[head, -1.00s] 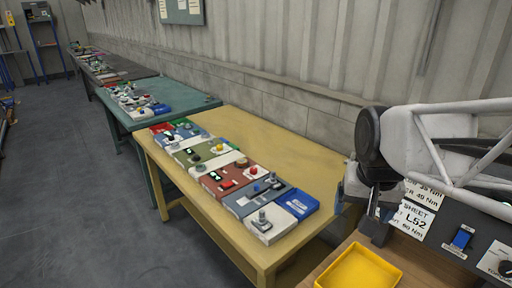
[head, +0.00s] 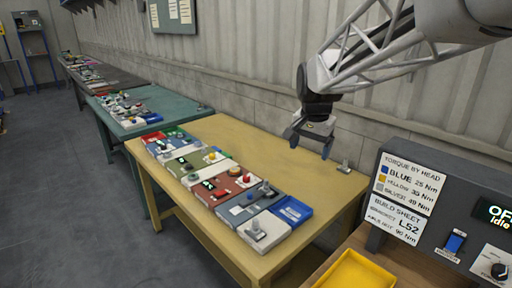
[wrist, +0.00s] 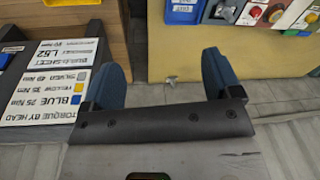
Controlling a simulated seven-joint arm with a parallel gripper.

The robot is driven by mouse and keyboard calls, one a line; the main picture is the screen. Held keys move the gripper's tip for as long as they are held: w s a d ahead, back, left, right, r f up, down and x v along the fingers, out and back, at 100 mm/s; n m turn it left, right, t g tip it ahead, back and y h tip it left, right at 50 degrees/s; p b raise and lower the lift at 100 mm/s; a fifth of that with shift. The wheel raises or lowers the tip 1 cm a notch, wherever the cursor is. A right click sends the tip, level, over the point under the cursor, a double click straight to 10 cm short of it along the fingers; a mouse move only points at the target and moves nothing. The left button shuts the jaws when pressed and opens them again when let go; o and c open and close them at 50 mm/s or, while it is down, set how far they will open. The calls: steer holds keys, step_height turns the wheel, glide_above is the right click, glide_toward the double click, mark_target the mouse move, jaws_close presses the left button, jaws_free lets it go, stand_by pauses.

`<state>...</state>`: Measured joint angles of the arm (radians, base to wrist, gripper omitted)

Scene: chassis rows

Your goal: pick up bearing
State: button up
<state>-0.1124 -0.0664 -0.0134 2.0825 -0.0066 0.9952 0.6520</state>
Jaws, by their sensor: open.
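A small grey metal piece (head: 344,167), which may be the bearing, stands alone at the right end of the yellow table (head: 250,140). It is too small to be sure of its shape. In the wrist view this piece (wrist: 171,80) shows in the gap between the fingers, some way beyond them. My gripper (head: 311,147) is open and empty above the table's back right part, left of and higher than the piece. Its two blue-grey fingers (wrist: 165,75) are wide apart in the wrist view.
Rows of coloured chassis blocks with knobs and a blue tray (head: 292,211) line the table's front side. A dark torque panel (head: 455,195) and a yellow tray (head: 356,272) stand at the right. The table's back half is mostly clear. A corrugated wall is behind.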

steer(key=w+a+f+m, duration=0.1)
steer(key=w+a, duration=0.2)
steer(key=w, duration=0.4)
steer(key=w+a+f+m, duration=0.1)
steer(key=w+a+f, duration=0.15)
steer(key=w, duration=0.45)
steer(key=m+g, duration=0.2)
steer(key=m, duration=0.5)
glide_toward(236, 168)
steer(key=shift+s+f, duration=0.25)
steer(key=shift+s, duration=0.6)
steer(key=shift+w+a+f+m, duration=0.2)
steer(key=shift+f+m, duration=0.1)
steer(key=shift+f, duration=0.05)
steer(key=shift+f, duration=1.35)
steer(key=shift+f, duration=0.1)
